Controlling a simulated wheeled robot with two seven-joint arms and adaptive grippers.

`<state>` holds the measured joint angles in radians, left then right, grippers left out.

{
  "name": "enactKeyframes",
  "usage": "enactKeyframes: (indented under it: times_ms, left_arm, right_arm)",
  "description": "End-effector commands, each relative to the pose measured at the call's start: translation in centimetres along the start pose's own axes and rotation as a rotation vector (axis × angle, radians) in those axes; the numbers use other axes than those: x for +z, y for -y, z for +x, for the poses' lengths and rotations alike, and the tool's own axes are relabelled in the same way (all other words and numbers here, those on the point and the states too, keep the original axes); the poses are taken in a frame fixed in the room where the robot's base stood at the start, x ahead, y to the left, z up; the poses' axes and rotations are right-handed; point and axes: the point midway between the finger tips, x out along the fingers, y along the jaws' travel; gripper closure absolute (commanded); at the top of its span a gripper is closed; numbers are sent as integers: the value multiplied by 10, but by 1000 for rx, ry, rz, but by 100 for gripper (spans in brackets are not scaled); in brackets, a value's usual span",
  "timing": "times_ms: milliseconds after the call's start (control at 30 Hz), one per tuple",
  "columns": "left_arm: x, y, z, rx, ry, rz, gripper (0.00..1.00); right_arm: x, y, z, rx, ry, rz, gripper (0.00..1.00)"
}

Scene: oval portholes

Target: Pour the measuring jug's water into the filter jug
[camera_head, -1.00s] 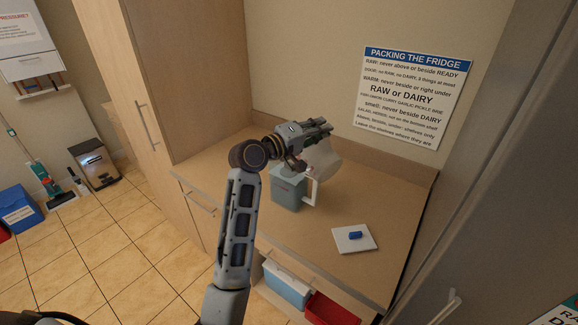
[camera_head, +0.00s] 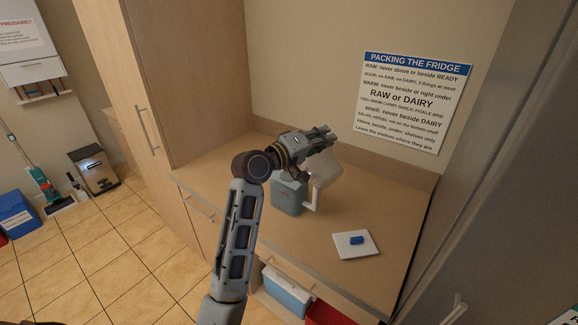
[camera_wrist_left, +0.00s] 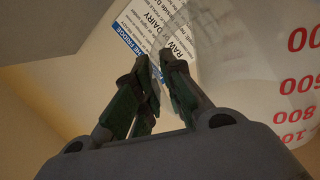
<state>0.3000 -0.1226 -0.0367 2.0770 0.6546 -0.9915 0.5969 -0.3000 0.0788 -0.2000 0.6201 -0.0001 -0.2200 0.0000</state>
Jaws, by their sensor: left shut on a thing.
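My left gripper (camera_head: 326,137) is shut on the measuring jug (camera_head: 325,167), a translucent vessel held tilted above the counter. In the left wrist view the measuring jug (camera_wrist_left: 285,85) shows red scale numbers at the right, beside my left gripper's fingers (camera_wrist_left: 163,75). The filter jug (camera_head: 287,197) is a grey-blue body with a white handle on its right, standing on the counter. The measuring jug is above and to the right of it in the picture, overlapping its handle side. My gripper and the measuring jug hide part of its top. I cannot make out the water or any stream. My right gripper is out of view.
A white board (camera_head: 345,252) with a small blue block (camera_head: 357,240) lies on the counter (camera_head: 395,215) at the right. A tall cabinet (camera_head: 190,80) borders the counter on the left. A blue-and-white bin (camera_head: 287,290) and a red bin (camera_head: 330,316) sit below.

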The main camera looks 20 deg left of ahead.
Motion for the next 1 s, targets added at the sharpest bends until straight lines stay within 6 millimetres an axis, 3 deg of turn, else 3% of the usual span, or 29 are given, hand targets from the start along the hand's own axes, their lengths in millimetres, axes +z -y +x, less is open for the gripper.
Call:
enactKeyframes:
  times_ms: [433, 767, 1000]
  left_arm:
    - [25, 2, 0, 0, 0, 204, 100]
    - [33, -14, 0, 1, -1, 369, 100]
    - [47, -10, 0, -1, -1, 493, 100]
  right_arm:
    - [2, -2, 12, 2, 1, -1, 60]
    - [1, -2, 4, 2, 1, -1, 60]
    - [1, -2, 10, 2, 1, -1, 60]
